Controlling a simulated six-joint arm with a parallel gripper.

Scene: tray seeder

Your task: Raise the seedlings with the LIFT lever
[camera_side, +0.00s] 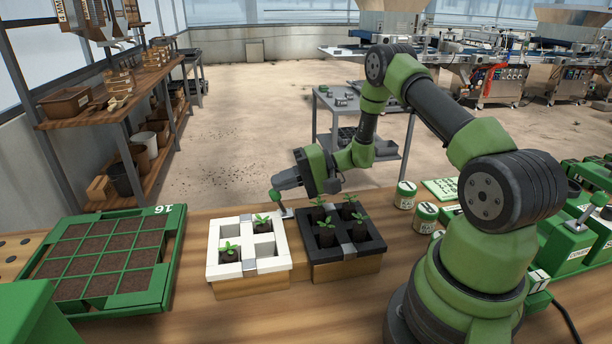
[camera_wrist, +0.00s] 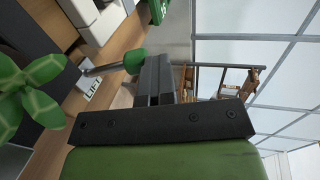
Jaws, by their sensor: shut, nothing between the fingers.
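The LIFT lever's green knob (camera_wrist: 135,62) sits on a thin metal rod in the wrist view. The LIFT label (camera_wrist: 92,88) lies near its base. In the side view the green knob (camera_side: 275,196) stands behind the white holder (camera_side: 214,232). My gripper (camera_wrist: 158,62) is shut and empty, with its fingers right beside the knob. I cannot tell whether they touch it. In the side view my gripper (camera_side: 277,186) is just above the knob. Seedlings stand in the white holder, one at front left (camera_side: 229,252) and one at the back (camera_side: 262,223).
A dark holder (camera_side: 372,246) with several seedlings stands right of the white one. A green soil tray (camera_side: 176,225) lies at left. Labelled jars (camera_side: 405,194) and green-and-white control units (camera_side: 567,245) stand at right. Bare wooden bench (camera_side: 290,320) shows in front of the holders.

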